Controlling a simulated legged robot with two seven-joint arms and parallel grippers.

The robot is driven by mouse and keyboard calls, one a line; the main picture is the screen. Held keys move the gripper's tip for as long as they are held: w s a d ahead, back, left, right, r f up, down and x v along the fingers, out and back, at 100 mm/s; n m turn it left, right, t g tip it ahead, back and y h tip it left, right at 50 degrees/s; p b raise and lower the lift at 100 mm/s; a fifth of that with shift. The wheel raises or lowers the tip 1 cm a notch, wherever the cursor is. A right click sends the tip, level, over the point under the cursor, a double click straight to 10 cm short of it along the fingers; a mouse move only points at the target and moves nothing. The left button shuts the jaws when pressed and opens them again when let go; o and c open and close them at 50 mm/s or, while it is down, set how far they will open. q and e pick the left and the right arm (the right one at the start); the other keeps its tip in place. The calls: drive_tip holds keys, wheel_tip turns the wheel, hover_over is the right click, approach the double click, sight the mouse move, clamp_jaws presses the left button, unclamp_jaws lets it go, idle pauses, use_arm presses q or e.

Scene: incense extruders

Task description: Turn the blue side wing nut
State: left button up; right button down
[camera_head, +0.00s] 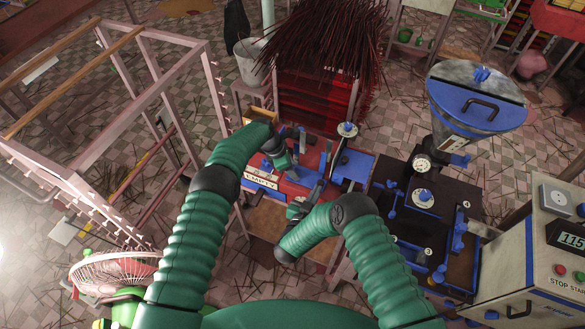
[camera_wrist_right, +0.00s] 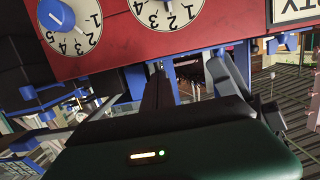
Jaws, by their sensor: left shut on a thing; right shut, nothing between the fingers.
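The red machine (camera_head: 308,152) with blue parts stands mid-picture in the head view. A blue piece (camera_head: 312,188) lies across its front, between my two grippers; I cannot tell whether it is the side wing nut. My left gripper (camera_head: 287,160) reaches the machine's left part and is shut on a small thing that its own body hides. My right gripper (camera_head: 296,210) is shut and empty, low at the machine's front edge. In the right wrist view a red panel (camera_wrist_right: 112,52) carries white number dials, and a blue knob (camera_wrist_right: 57,15) sits on the left one.
A sign reading EMPTY (camera_head: 262,182) is at the machine's left front. To the right stands a dark bench (camera_head: 380,195) with several blue fittings, a blue-lidded hopper (camera_head: 475,100) and a control box (camera_head: 535,250). A metal rack (camera_head: 130,130) stands left, incense sticks (camera_head: 325,40) behind.

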use_arm(q)
drive_tip(key=shift+c, duration=0.9)
drive_tip(key=shift+w+m, duration=0.2)
drive_tip(key=shift+m, duration=0.6)
drive_tip(key=shift+g, duration=0.3)
drive_tip(key=o, duration=1.1)
drive_tip(key=shift+a+r, duration=0.1)
drive_tip(key=v, duration=1.1)
drive_tip(key=shift+a+r, duration=0.25)
drive_tip(key=shift+r, duration=0.05)
